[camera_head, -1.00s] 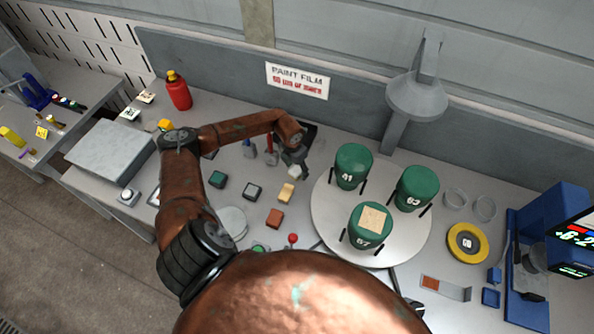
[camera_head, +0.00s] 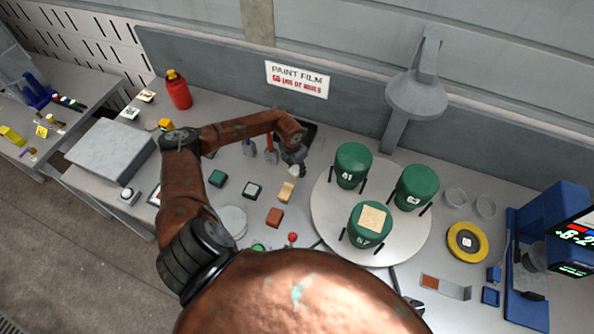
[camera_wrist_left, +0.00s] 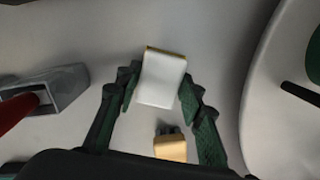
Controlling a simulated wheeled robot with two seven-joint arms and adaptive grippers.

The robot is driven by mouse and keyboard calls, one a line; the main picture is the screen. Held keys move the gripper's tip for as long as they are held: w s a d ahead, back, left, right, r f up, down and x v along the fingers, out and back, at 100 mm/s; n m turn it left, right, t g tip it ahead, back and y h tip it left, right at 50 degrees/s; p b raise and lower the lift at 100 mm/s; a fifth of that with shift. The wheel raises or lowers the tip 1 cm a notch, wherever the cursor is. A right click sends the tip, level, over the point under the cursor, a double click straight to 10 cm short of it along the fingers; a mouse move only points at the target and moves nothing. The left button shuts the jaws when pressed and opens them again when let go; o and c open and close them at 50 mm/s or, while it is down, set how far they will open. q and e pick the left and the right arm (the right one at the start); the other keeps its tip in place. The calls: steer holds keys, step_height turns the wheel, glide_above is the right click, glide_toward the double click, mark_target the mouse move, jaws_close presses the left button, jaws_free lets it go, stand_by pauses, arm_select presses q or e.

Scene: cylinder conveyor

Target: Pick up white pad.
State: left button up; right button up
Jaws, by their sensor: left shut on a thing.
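The white pad (camera_wrist_left: 162,80) is a small block with a white face and a thin tan edge along its top. In the wrist view it sits between the two green fingers of my left gripper (camera_wrist_left: 161,92), which is shut on it. In the head view my left gripper (camera_head: 295,163) is at the back of the bench, left of the round plate, with a bit of the white pad (camera_head: 292,172) showing under it. I cannot tell whether the pad touches the bench. My right gripper is not in view.
A tan block (camera_head: 286,192) lies just in front of the gripper, with a red-brown block (camera_head: 274,218), a pale-topped block (camera_head: 252,190) and a green-topped block (camera_head: 217,178) nearby. The round plate (camera_head: 325,205) with green drums stands right. A red-handled tool (camera_wrist_left: 42,100) is close left.

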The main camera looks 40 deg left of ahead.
mark_target(297, 168)
arm_select(q)
steer(key=shift+r, duration=0.15)
steer(key=shift+r, duration=0.2)
step_height(297, 168, up, 2)
steer(key=shift+r+b, duration=0.25)
steer(key=shift+b, duration=0.35)
steer(key=s+d+r+b, duration=0.2)
steer(key=s+d+r, duration=0.5)
steer(key=s, duration=0.5)
step_height(297, 168, up, 3)
steer(key=shift+f, duration=0.1)
